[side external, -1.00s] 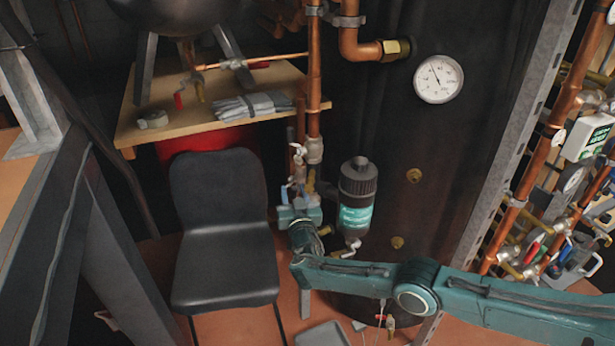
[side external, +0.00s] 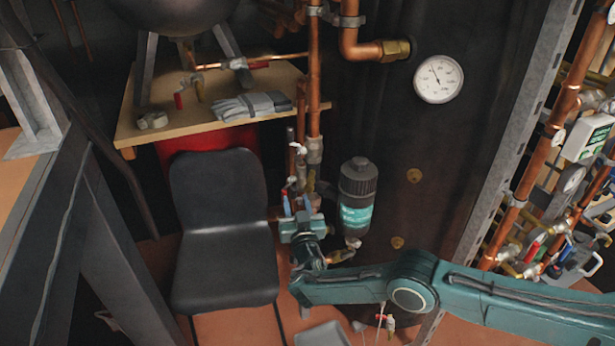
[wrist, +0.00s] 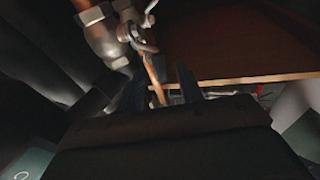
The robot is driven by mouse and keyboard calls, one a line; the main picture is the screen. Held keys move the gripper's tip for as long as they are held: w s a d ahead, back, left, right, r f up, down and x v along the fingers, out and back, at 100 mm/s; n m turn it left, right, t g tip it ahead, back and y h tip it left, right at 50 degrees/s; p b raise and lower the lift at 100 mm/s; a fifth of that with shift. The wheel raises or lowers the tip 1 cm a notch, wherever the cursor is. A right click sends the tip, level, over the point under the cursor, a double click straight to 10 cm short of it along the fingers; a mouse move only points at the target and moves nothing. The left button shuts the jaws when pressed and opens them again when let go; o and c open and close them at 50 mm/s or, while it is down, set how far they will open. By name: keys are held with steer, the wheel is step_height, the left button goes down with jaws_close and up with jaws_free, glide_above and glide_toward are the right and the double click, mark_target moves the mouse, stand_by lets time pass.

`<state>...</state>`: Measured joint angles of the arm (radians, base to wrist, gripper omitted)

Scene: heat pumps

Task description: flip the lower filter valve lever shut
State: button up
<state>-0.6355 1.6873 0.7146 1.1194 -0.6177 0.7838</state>
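The dark filter canister (side external: 357,192) with a teal label stands upright against the black tank in the side view. A brass fitting with a pale lever (side external: 340,256) sits beneath it. Another small valve (side external: 291,184) is on the pipework left of the canister, just above my gripper. I cannot tell which is the lower filter valve. My gripper (side external: 297,205) points up, left of the canister, its blue fingers apart. In the wrist view, a thin copper-coloured part (wrist: 156,82) shows between the fingertips (wrist: 162,88), with a metal valve body (wrist: 112,38) above left. Contact cannot be told.
A black chair (side external: 224,230) stands left of my gripper. A vertical copper pipe (side external: 314,75) runs down beside the shelf. A pressure gauge (side external: 438,78) is on the tank. More pipework crowds the right.

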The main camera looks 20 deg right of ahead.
mark_target(294, 195)
steer(key=v, duration=0.9)
steer(key=shift+s, duration=0.35)
steer(key=shift+r+g, duration=0.7)
steer(key=shift+r, duration=0.15)
steer(key=shift+w, duration=0.1)
steer(key=shift+x, duration=6.7)
steer(key=shift+w+a, duration=0.1)
steer(key=shift+a, duration=0.05)
